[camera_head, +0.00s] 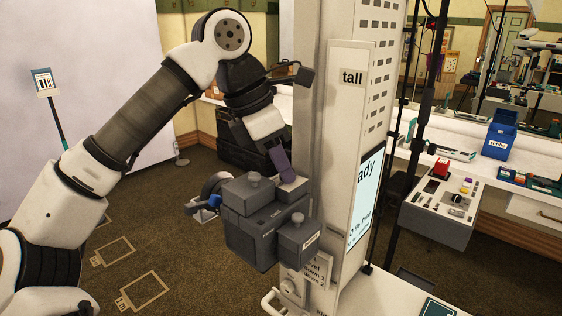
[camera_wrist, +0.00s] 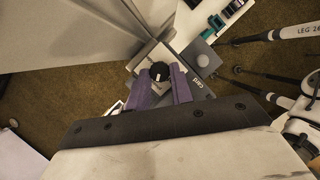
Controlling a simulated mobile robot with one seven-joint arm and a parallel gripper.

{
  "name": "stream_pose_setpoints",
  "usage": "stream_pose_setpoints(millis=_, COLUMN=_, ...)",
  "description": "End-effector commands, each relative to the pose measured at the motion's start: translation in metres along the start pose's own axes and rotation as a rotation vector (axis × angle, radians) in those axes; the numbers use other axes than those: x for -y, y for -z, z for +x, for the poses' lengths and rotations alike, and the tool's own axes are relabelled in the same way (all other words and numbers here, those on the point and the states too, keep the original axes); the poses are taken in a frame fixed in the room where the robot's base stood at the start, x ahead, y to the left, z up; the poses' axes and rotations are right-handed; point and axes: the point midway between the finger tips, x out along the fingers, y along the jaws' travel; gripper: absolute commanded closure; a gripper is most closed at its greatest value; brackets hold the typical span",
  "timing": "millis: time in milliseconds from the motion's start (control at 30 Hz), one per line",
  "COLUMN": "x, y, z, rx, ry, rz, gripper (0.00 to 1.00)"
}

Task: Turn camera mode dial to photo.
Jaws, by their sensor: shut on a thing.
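The grey boxy camera (camera_head: 258,232) is mounted on the front of a tall pale column. Its black round mode dial (camera_wrist: 160,71) with a white mark sits on a pale top plate in the wrist view. In the head view the finger hides the dial. The lettering around the dial is too small to read.
The pale column (camera_head: 325,130) with a "tall" label stands close to my wrist, right of the camera. A control box (camera_head: 438,201) with a red button stands further right. A blue bin (camera_head: 499,140) is on the back counter. Open carpet lies left of the camera.

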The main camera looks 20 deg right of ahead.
Motion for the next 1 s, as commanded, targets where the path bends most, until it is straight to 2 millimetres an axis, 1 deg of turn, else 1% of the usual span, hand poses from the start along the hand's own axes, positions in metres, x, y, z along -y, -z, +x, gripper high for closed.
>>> stream_pose_setpoints(millis=333, x=0.000, y=0.000, z=0.000, rx=0.000, ry=0.000, rz=0.000, gripper=1.00)
stream_pose_setpoints(millis=367, x=0.000, y=0.000, z=0.000, rx=0.000, ry=0.000, rz=0.000, gripper=0.75)
stream_pose_setpoints(millis=500, x=0.000, y=0.000, z=0.000, rx=0.000, ry=0.000, rz=0.000, gripper=0.57)
stream_pose_setpoints(millis=833, x=0.000, y=0.000, z=-0.002, rx=0.000, ry=0.000, rz=0.000, gripper=0.56)
stream_pose_setpoints(millis=933, x=-0.001, y=0.000, z=-0.010, rx=0.000, ry=-0.001, rz=-0.002, gripper=0.56)
stream_pose_setpoints(millis=1000, x=-0.001, y=0.000, z=-0.020, rx=0.000, ry=-0.002, rz=-0.003, gripper=0.56)
